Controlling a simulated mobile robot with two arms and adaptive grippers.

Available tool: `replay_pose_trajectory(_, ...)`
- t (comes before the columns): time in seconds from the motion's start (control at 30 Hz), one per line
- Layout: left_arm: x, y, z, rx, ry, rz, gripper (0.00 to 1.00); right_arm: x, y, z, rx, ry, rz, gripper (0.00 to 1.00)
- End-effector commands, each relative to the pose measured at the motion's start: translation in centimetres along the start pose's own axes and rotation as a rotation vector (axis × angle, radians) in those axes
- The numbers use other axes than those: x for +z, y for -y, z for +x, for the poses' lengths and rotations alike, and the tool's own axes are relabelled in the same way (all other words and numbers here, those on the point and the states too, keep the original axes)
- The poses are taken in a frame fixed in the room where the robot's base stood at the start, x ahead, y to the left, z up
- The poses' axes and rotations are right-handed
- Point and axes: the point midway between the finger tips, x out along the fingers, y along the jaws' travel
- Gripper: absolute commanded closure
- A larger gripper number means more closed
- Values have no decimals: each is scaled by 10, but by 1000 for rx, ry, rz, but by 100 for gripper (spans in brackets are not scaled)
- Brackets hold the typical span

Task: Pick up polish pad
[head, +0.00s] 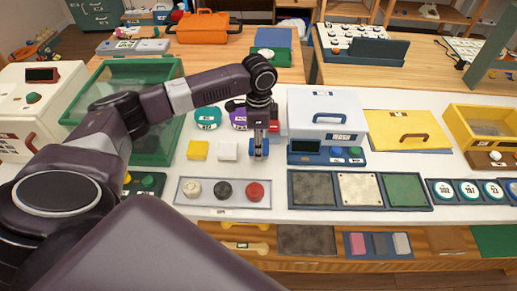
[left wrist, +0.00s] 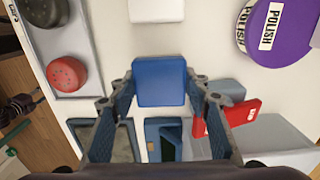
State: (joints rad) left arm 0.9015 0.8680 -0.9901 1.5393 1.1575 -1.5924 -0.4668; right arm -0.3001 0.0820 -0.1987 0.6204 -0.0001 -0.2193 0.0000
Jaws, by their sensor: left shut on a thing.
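My left gripper (head: 259,150) reaches down over the white counter, its fingers on either side of a blue pad (head: 253,154). In the left wrist view the blue pad (left wrist: 160,82) sits between the two fingertips and my left gripper (left wrist: 158,92) is shut on it. I cannot tell whether the pad is clear of the counter. A white pad (head: 228,151) and a yellow pad (head: 197,151) lie to its left. A purple tub, labelled POLISH in the left wrist view (left wrist: 275,30), stands behind the pads. My right gripper is in neither view.
A tray (head: 205,203) with white, black and red round pieces lies in front. A red piece (left wrist: 226,117) is close to the right finger in the left wrist view. The white WASH box (head: 327,112) stands right of the gripper. A green bin (head: 153,149) stands left.

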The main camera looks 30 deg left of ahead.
Motion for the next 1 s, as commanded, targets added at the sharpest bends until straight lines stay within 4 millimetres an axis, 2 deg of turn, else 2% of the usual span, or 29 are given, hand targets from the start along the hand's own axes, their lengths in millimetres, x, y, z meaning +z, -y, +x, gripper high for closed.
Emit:
replay_pose_trajectory(0.7, -1, 1, -154, -3, -3, 1, 81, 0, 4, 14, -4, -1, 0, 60)
replay_pose_trajectory(0.83, 0, 1, -170, -2, -1, 0, 81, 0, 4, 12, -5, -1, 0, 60)
replay_pose_trajectory(1.0, 0, 0, -177, 0, 1, -1, 81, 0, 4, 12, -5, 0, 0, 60)
